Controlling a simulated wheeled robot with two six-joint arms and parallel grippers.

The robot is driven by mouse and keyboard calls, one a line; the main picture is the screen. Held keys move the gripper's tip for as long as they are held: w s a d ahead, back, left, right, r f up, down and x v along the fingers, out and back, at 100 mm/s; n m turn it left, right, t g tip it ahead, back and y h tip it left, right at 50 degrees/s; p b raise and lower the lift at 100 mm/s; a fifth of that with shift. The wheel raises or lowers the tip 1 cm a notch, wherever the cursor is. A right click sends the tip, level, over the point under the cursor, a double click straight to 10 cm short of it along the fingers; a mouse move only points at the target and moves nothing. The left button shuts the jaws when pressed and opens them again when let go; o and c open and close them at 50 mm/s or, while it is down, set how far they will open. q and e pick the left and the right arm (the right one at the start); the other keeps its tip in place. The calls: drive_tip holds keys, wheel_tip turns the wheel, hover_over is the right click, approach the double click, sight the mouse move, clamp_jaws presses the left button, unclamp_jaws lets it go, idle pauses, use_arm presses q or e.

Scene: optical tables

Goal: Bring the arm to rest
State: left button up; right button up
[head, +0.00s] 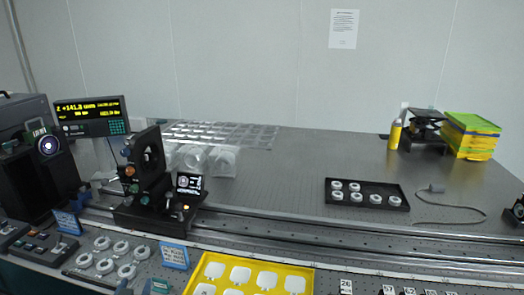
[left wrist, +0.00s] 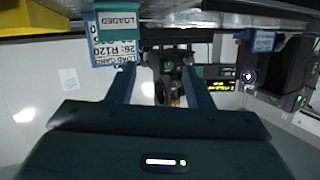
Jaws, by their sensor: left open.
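My left gripper (left wrist: 158,72) shows in the left wrist view, its two dark fingers apart with nothing held between them. That view is upside down, with the table edge along the top. Beyond the fingers are the dark optical mount and the readout, some way off. In the head view I cannot clearly make out the left gripper; a small dark piece at the bottom edge may be part of it. My right gripper is in neither view.
A black optical mount (head: 147,170) stands on the rail, beside a display readout (head: 90,116). A yellow tray (head: 305,272) of white pieces is at the front. A black tray (head: 398,204) holds white rings. Blue signs (head: 174,256) stand along the front. The table's middle (head: 285,170) is clear.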

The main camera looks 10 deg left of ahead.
use_arm(q)
drive_tip(key=s+d+f+m+g+h, duration=0.1)
drive_tip(key=s+d+f+g, duration=0.25)
drive_tip(key=s, duration=0.45)
drive_tip(key=s+d+f+m+g+h, duration=0.1)
drive_tip(key=s+d+f+g+h, duration=0.2)
drive_tip(key=s, duration=0.5)
drive_tip(key=s+d+f+m+g, duration=0.1)
drive_tip(key=s+d+f+g, duration=0.3)
drive_tip(key=s, duration=0.5)
wheel_tip(320, 180, down, 28)
drive_tip(key=w+a+g, duration=0.1)
drive_tip(key=g, duration=0.1)
drive_tip(key=s+a+f, duration=0.1)
drive_tip(key=s+f, duration=1.7)
drive_tip(key=f, duration=0.2)
drive_tip(key=shift+a+f+g, duration=0.2)
drive_tip(key=shift+a+g, duration=0.1)
drive_tip(key=shift+g, duration=0.05)
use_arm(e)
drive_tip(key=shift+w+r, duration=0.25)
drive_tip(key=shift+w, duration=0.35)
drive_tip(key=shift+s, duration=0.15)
